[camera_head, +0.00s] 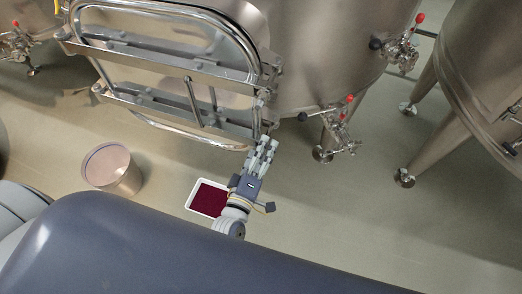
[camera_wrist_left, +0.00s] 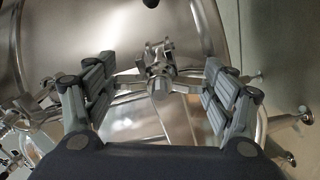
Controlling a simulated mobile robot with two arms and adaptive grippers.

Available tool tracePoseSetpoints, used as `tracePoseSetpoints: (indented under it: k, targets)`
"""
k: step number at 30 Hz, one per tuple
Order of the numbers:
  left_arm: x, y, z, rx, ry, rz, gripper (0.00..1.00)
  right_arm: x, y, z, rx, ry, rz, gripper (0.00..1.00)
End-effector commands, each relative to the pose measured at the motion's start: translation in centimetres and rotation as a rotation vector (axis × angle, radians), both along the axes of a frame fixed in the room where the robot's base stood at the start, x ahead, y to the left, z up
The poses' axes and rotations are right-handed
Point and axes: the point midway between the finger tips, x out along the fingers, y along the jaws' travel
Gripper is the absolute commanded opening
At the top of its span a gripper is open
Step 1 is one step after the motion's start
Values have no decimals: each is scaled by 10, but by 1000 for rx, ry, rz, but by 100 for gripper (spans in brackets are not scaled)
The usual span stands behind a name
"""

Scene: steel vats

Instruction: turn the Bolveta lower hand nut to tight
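The steel vat's oval door (camera_head: 165,58) stands at the upper left of the head view, with crossbars over it. My left gripper (camera_head: 266,145) is just below the door's lower right corner. In the left wrist view its two fingers (camera_wrist_left: 158,92) are spread wide apart. A shiny hand nut (camera_wrist_left: 160,82) with a round hub and side arms shows between the fingers, with a gap on both sides. In the head view the lower hand nut is small and partly hidden at the fingertips. Its tightness cannot be told. My right gripper is not in view.
Valves with red knobs (camera_head: 342,125) stand right of the door, on the vat (camera_head: 325,40). Another vat (camera_head: 490,60) on legs is at the right. A steel bucket (camera_head: 112,168) and a white tray (camera_head: 190,205) with dark red content are on the floor. Floor at lower right is clear.

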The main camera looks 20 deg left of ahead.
Motion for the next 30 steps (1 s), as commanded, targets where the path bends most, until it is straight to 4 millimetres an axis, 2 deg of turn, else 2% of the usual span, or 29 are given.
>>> tracePoseSetpoints:
  k: [12,16,20,30]
  targets:
    - [0,0,0,-4,0,1,93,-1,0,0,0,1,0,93]
    - [-6,1,-1,-4,1,0,93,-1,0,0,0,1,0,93]
    - [-24,1,-1,-4,3,0,93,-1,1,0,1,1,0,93]
    - [-91,3,-1,-3,4,-1,93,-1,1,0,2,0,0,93]
